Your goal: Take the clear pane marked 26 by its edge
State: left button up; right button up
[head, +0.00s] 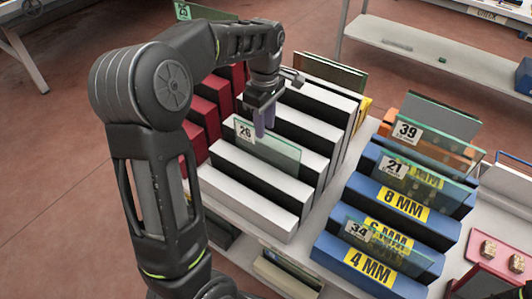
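The clear pane marked 26 (276,153) stands upright in a slot of the white rack (262,183). Its white label shows at its upper left corner. My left gripper (265,125) points down at the pane's top edge, near the label. Its two fingers show a small gap between them and look open. Whether the fingers touch the glass cannot be told.
A dark red rack (207,115) stands left of the white one. More panes (333,70) stand behind. A grey shelf (425,50) is at the back right.

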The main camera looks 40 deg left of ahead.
aim_at(266, 138)
pick_arm(q)
jog(key=shift+f, duration=0.2)
notch_tip(266, 138, down, 5)
jog(key=shift+d+f+p, duration=0.1)
jog(key=shift+d+p, duration=0.05)
jog(key=shift+p, duration=0.5)
jog(key=shift+c, duration=0.3)
grip_shut()
dwell(1.2)
